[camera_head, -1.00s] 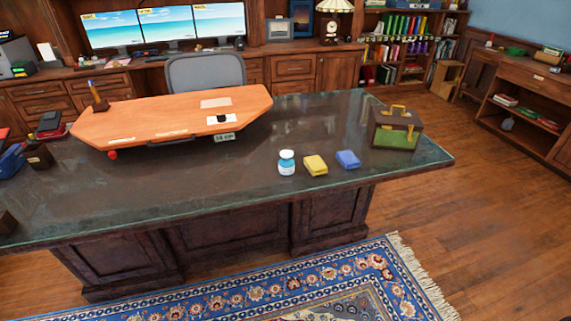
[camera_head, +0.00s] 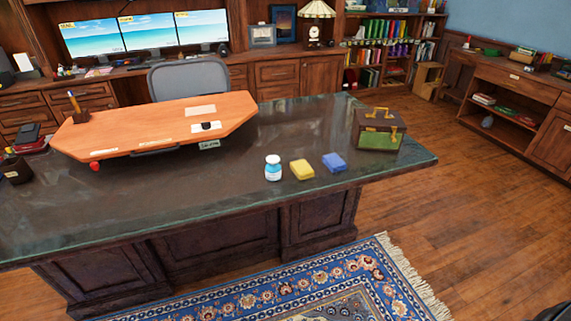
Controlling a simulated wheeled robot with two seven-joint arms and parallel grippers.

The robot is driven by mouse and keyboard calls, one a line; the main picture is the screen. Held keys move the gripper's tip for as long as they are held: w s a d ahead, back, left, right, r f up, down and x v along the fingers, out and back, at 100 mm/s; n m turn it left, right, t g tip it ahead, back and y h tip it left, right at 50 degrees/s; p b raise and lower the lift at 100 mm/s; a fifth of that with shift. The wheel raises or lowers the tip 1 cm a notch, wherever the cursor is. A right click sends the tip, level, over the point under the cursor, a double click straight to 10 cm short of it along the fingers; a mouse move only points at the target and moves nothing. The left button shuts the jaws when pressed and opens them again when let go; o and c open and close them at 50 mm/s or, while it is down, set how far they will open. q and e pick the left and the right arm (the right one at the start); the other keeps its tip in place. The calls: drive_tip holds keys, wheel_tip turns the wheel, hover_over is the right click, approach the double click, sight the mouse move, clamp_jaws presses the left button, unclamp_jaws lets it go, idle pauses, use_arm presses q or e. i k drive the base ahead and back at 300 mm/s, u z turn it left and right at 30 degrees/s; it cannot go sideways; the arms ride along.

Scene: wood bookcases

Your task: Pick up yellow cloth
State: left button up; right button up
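The yellow cloth (camera_head: 302,169) is a small folded block lying on the dark green-topped desk (camera_head: 220,217), near its front right part. A blue cloth (camera_head: 334,162) of like shape lies just to its right. A small white and blue jar (camera_head: 273,168) stands just to its left. The three are close together but apart. Neither gripper shows in the head view. A dark shape at the bottom right corner is too cut off to name.
A brown case (camera_head: 378,129) stands at the desk's right end. A blue patterned rug (camera_head: 290,294) lies in front. Wood floor (camera_head: 470,225) is open to the right. A grey chair (camera_head: 188,78) stands behind.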

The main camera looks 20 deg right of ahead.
sight(302, 170)
drive_tip(key=z, duration=0.4)
drive_tip(key=i, duration=1.05)
drive_tip(key=u, duration=0.45)
